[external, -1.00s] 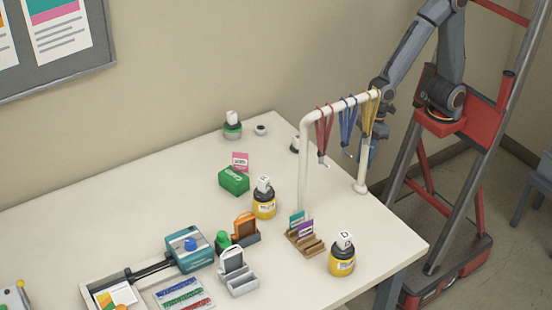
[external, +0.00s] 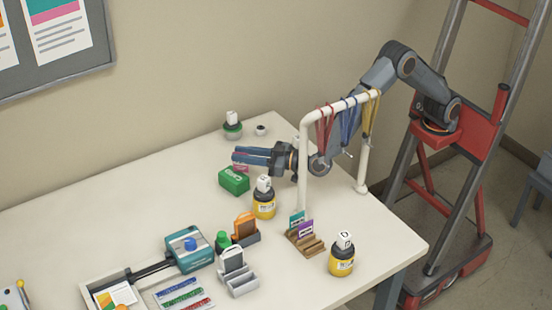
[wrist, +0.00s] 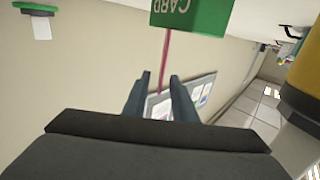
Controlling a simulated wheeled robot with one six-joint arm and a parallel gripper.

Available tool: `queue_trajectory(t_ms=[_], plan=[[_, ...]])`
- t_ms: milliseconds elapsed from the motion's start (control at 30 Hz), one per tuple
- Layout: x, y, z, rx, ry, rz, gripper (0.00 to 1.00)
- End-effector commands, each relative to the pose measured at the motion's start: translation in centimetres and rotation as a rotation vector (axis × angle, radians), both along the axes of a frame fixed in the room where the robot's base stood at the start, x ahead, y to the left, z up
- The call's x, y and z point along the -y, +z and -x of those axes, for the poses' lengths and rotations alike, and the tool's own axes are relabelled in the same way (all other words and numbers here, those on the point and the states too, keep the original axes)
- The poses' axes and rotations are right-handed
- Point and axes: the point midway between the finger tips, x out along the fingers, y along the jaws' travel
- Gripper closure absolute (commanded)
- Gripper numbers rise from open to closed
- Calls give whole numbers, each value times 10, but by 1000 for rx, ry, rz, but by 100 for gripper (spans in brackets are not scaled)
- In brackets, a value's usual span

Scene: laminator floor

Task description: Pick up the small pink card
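The small pink card (external: 241,168) stands upright at the green box (external: 234,182) and is mostly hidden behind my gripper in the external view. In the wrist view the pink card (wrist: 165,55) shows edge-on as a thin pink strip below the green box (wrist: 190,14). My gripper (external: 236,155) reaches left over the table at the card. In the wrist view its two fingers (wrist: 160,80) are apart, with the card's edge between them and gaps showing beside it. It does not look gripped.
A white rack (external: 304,150) with red, blue and yellow lanyards stands close against my arm. A yellow jar (external: 264,205) stands just right of the green box. A green-based bottle (external: 232,128) is behind.

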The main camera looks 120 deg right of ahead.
Motion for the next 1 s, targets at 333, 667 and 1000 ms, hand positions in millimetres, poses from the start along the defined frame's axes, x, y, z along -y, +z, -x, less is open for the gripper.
queue_trajectory(t_ms=[333, 667, 1000], plan=[[26, -1, -25, 5, -5, 2, 75], [35, 0, -35, 4, -3, 1, 75], [35, 0, -35, 4, -2, 2, 100]])
